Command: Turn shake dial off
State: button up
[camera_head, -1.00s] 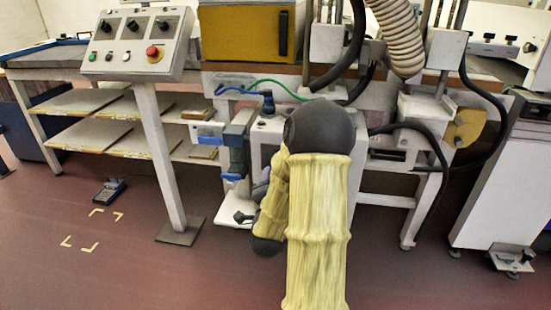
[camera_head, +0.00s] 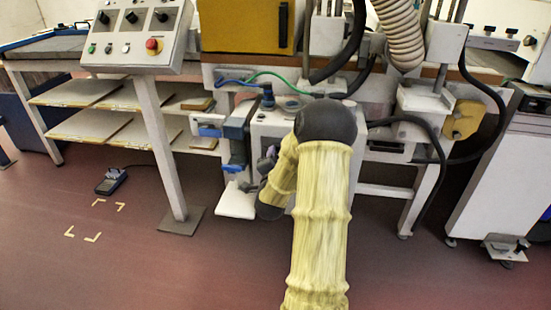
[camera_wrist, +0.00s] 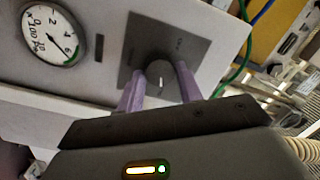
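In the wrist view, a round dark dial (camera_wrist: 160,76) with a white pointer mark sits on a square dark plate (camera_wrist: 138,60) on a pale panel. The lettering on the plate is too small to read. My gripper (camera_wrist: 160,70) has its two purple fingers apart, one on each side of the dial, with the fingertips close to the plate. I cannot tell whether either finger touches the dial. In the head view, my gripper (camera_head: 267,163) is mostly hidden behind my arm, at the front of a white machine box (camera_head: 285,118). The dial is hidden there.
A round gauge (camera_wrist: 52,35) sits left of the dial. A blue-grey unit (camera_head: 236,140) adjoins the box. A sloped control panel (camera_head: 138,38) stands at left, a yellow cabinet (camera_head: 242,25) above. Black hoses (camera_head: 435,145) hang at right. Floor at left is clear around a small pedal (camera_head: 111,181).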

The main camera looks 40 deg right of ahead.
jog(key=c, duration=0.5)
jog(key=shift+o, duration=0.2)
jog(key=shift+n, duration=0.4)
jog(key=shift+w+a+r+n+g+h+p, duration=0.15)
jog(key=shift+n+g+h+p, duration=0.25)
jog(key=shift+n+p, duration=2.5)
jog(key=shift+w+a+f+n+g+h+p, duration=0.15)
jog(key=shift+n+g+p, duration=0.35)
jog(key=shift+n, duration=4.95)
jog(key=shift+w+r+n+g+h+p, duration=0.1)
jog(key=shift+n+g+h+p, duration=0.4)
jog(key=shift+n+p, duration=2.35)
jog(key=n+b, duration=0.2)
jog(key=shift+n+b, duration=0.3)
jog(key=shift+n, duration=0.1)
